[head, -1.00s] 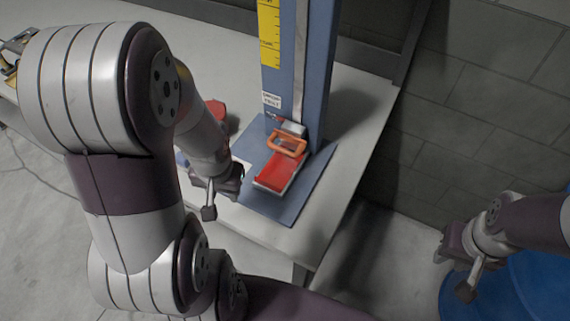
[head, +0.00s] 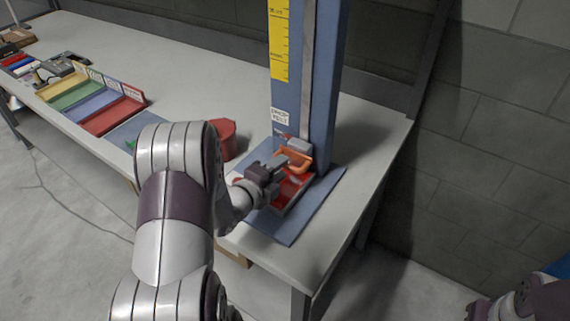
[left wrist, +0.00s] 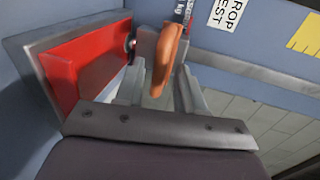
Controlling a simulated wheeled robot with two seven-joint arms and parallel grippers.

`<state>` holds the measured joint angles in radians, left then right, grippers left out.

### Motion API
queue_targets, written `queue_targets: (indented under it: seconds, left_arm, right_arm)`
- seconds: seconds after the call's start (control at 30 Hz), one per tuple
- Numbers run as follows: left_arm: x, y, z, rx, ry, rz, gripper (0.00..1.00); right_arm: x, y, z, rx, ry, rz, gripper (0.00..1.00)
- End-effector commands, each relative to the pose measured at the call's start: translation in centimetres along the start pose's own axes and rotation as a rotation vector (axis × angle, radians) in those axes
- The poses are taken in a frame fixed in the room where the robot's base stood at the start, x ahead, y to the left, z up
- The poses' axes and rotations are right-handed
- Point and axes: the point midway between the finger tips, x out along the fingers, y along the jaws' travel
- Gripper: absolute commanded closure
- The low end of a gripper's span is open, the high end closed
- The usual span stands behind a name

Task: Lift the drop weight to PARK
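The drop weight (head: 297,145) is a grey block with an orange handle (head: 303,161), low on the blue upright column (head: 330,80) above a red tray (head: 285,200). My left gripper (head: 284,163) is at the handle and partly covers it and the tray. In the left wrist view, the orange handle (left wrist: 166,60) lies between two spread fingers (left wrist: 160,92), with a gap on its left; contact on its right is unclear. A yellow scale (head: 279,40) runs up the column; its lettering is too small to read. My right gripper (head: 478,308) is partly visible at the bottom right.
Coloured trays (head: 110,115) and small items lie farther left on the white table (head: 205,75). A block wall (head: 490,110) is at the right.

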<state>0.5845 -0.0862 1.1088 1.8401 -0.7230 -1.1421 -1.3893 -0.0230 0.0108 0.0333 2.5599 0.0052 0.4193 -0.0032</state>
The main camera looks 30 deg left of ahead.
Motion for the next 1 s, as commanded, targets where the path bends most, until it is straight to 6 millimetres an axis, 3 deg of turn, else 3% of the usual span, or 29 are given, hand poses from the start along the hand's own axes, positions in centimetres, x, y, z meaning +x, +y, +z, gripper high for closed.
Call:
queue_targets:
  seconds: [0.2, 0.53, 0.57, 0.67, 0.87, 1.0]
  left_arm:
    - [2.7, 0.0, 0.0, -0.001, 0.001, 0.001, 0.62]
    - [3.1, 0.0, 0.0, -0.002, -0.001, 0.001, 0.62]
    - [3.1, 0.0, 0.0, -0.002, -0.001, 0.001, 0.65]
    - [3.1, 0.0, 0.0, -0.002, -0.001, 0.001, 0.98]
    - [3.2, -0.1, 0.0, -0.002, 0.000, 0.001, 1.00]
    - [4.2, -1.6, 0.1, 0.000, 0.001, -0.003, 1.00]
  right_arm:
    - [-0.1, 0.0, 0.0, 0.000, 0.000, 0.000, 0.67]
    - [-0.1, 0.0, 0.0, 0.000, 0.000, 0.000, 0.67]
    - [-0.1, 0.0, 0.0, 0.000, 0.000, 0.000, 0.67]
    - [-0.1, 0.0, 0.0, 0.000, 0.000, 0.000, 0.67]
    - [-0.2, 0.0, 0.0, 0.000, 0.000, 0.000, 0.67]
    - [-0.4, 0.0, -0.1, 0.000, 0.000, 0.000, 0.67]
